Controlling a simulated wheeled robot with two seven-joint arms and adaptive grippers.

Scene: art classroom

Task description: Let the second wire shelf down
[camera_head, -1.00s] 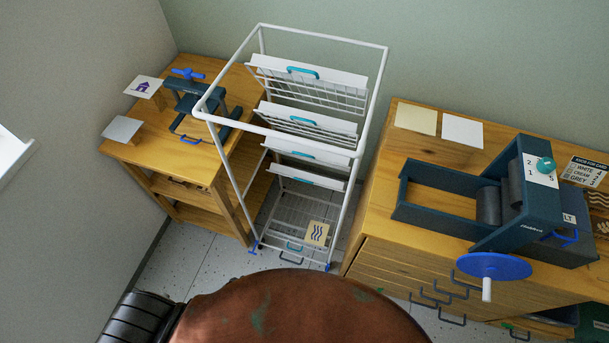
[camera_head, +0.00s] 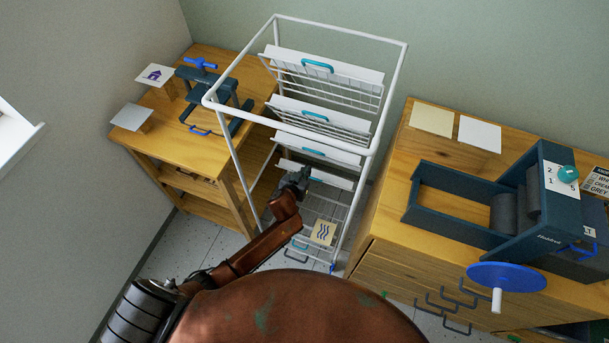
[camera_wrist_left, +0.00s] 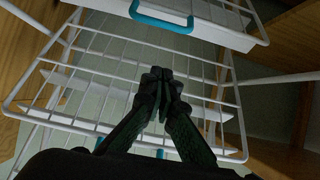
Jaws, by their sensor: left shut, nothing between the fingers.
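The white wire rack (camera_head: 390,85) stands between two wooden cabinets. Several of its wire shelves are tilted up, each with a teal handle, such as the top one (camera_head: 327,80). The bottom shelf (camera_head: 318,208) lies flat and holds a wave-pattern card (camera_head: 323,233). My left gripper (camera_head: 301,173) is shut and empty at the rack's front, overlapping the lowest raised shelf (camera_head: 335,181). In the left wrist view its closed fingers (camera_wrist_left: 162,78) show against a wire grid (camera_wrist_left: 95,52), below a teal handle (camera_wrist_left: 160,18). I cannot tell whether they touch it. My right gripper is out of view.
A wooden cabinet (camera_head: 190,150) with a small blue-handled press (camera_head: 208,82) stands close on the left. The right cabinet (camera_head: 395,240) carries a roller press (camera_head: 455,210) with a blue crank wheel (camera_head: 508,277). The floor gap before the rack is narrow.

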